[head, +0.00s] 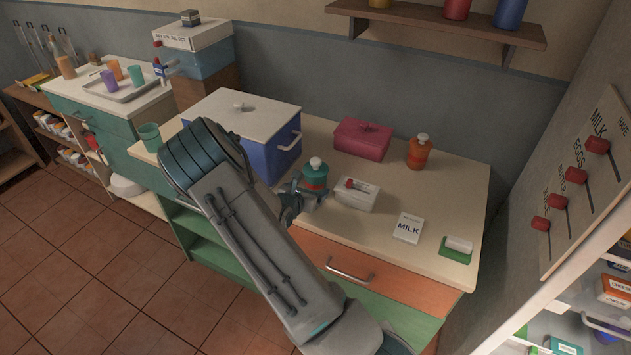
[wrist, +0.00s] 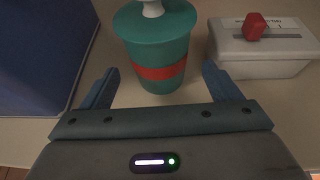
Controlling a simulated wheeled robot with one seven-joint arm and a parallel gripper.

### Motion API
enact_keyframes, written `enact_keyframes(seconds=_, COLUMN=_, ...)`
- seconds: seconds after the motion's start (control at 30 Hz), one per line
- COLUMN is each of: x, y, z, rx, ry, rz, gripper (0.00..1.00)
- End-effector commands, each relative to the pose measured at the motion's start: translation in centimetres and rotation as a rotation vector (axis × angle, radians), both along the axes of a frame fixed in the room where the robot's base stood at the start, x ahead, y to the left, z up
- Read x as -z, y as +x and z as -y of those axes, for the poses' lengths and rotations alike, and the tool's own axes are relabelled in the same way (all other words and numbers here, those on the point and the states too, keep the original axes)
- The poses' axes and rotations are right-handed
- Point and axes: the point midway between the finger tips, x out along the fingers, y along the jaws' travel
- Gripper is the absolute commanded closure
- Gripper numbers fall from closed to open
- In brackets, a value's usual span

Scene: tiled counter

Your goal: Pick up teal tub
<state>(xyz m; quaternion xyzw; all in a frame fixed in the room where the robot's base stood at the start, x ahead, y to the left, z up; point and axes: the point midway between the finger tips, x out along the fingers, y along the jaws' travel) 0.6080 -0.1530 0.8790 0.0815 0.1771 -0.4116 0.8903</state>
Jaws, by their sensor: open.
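The teal tub (head: 315,174) stands upright on the counter, with a white knob on its lid and a red band round its body. In the wrist view the teal tub (wrist: 160,50) is just ahead of my gripper, roughly centred between the fingers. My gripper (wrist: 160,88) is open and empty, with one finger to each side of the tub's lower part; I cannot tell whether either touches it. In the head view my gripper (head: 308,195) is beside the tub, partly hidden by my arm.
A blue bin with a white lid (head: 270,140) stands close left of the tub. A white box with a red slider (head: 355,194) is close right. Behind are a pink box (head: 362,139) and an orange bottle (head: 419,152). A milk card (head: 408,228) lies front right.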

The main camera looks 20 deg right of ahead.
Motion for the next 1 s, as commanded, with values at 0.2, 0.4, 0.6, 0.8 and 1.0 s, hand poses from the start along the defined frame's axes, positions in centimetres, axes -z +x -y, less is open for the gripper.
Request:
enact_keyframes(seconds=0.2, x=0.4, y=0.6, z=0.8, rx=0.001, ry=-0.001, rz=-0.001, gripper=0.16)
enact_keyframes(seconds=0.4, x=1.4, y=1.9, z=2.2, rx=0.001, ry=-0.002, rz=-0.002, gripper=0.16)
enact_keyframes(seconds=0.6, x=2.3, y=3.2, z=3.6, rx=0.003, ry=-0.002, rz=0.000, gripper=0.16)
enact_keyframes(seconds=0.8, x=2.6, y=3.5, z=4.0, rx=0.002, ry=0.000, rz=0.000, gripper=0.16)
enact_keyframes(seconds=1.0, x=2.6, y=3.5, z=3.9, rx=0.002, ry=0.000, rz=0.000, gripper=0.36)
